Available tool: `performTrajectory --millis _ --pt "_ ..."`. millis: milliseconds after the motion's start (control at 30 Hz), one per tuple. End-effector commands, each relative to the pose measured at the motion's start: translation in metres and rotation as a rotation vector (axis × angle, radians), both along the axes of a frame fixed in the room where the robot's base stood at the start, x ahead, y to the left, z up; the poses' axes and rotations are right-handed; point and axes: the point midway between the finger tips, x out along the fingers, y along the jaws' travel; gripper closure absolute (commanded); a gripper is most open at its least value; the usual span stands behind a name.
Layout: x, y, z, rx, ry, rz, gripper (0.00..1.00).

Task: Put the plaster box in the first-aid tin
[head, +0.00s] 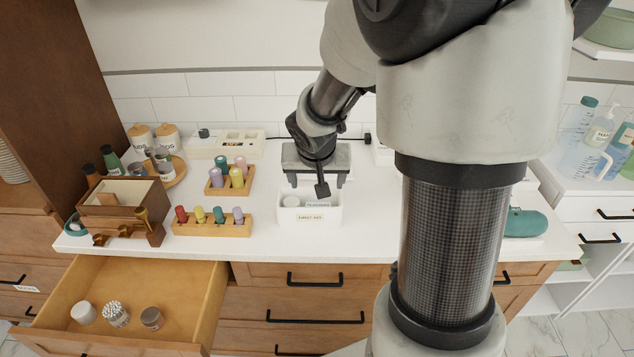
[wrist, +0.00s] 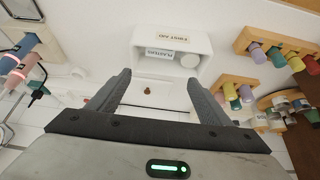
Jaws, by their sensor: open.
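The first-aid tin (head: 297,219) is a white open-topped box with a "FIRST AID" label, standing on the counter. It also shows in the wrist view (wrist: 203,42). The plaster box (head: 318,204), a small box labelled "PLASTERS", lies inside the tin near its labelled wall; it also shows in the wrist view (wrist: 160,54). A round white item (wrist: 190,60) sits beside it in the tin. My gripper (head: 316,184) is open and empty above the tin, with its fingers apart in the wrist view (wrist: 159,80). Neither finger visibly holds the plaster box.
Wooden racks of coloured bottles (head: 212,229) stand left of the tin. A brown wooden box (head: 124,200) is farther left. An open drawer (head: 120,290) with several small jars juts out below the counter. My arm hides part of the counter to the right.

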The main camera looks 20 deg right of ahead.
Motion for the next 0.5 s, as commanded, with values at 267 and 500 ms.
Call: performTrajectory --millis 267,500 --pt "-0.02 0.008 0.038 0.0 0.0 0.001 0.28" --pt "-0.023 0.01 0.042 0.0 0.001 0.001 0.28"
